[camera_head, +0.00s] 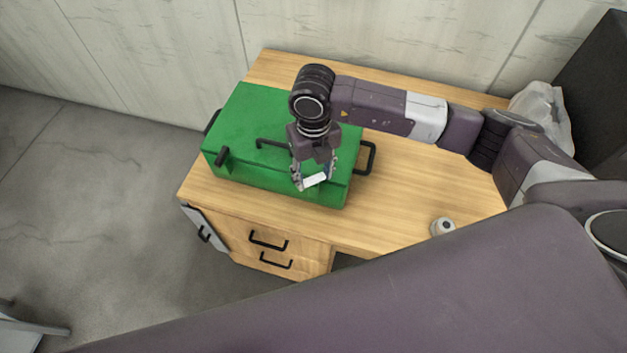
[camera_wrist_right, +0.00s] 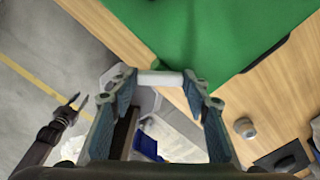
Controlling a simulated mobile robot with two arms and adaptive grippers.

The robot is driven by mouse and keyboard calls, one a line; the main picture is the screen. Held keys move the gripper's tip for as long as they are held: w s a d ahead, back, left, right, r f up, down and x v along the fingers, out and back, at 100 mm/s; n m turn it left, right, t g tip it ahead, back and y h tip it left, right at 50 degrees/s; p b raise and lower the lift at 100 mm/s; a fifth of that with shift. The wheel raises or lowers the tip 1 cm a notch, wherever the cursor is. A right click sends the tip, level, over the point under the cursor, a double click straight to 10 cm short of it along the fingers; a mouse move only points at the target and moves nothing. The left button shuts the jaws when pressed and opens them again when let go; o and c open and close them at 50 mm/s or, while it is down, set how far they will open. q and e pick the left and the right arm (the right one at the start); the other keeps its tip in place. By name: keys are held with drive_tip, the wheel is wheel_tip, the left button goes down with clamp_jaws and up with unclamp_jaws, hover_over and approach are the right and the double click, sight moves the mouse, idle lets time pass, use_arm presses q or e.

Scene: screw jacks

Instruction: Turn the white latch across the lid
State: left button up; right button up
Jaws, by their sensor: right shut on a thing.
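A green box (camera_head: 260,110) with a closed lid sits on the wooden desk; it also shows in the wrist view (camera_wrist_right: 225,40). The white latch (camera_head: 314,181) is at the box's front edge, toward its right corner. My right gripper (camera_head: 314,180) points down over that edge and is shut on the latch. In the wrist view the latch (camera_wrist_right: 160,78) lies crosswise between the fingertips. What seems to be my left gripper (camera_wrist_right: 76,101) shows small, over the floor in the wrist view; its jaws are unclear.
A small round object (camera_head: 442,226) stands on the desk (camera_head: 420,200). A pale bag (camera_head: 545,110) lies at the back right.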

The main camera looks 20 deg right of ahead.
sight(313, 178)
drive_tip(key=n+b, duration=0.7)
drive_tip(key=b, duration=0.3)
drive_tip(key=shift+w+f+n, duration=0.1)
drive_tip(key=shift+f+n, duration=0.05)
drive_tip(key=shift+n, duration=0.15)
drive_tip(key=shift+r+n+b, duration=0.2)
drive_tip(key=shift+n+b, duration=0.8)
drive_tip(key=shift+b, duration=0.2)
drive_tip(key=o, duration=1.2)
drive_tip(key=shift+c, duration=0.2)
wheel_tip(313, 178, up, 12)
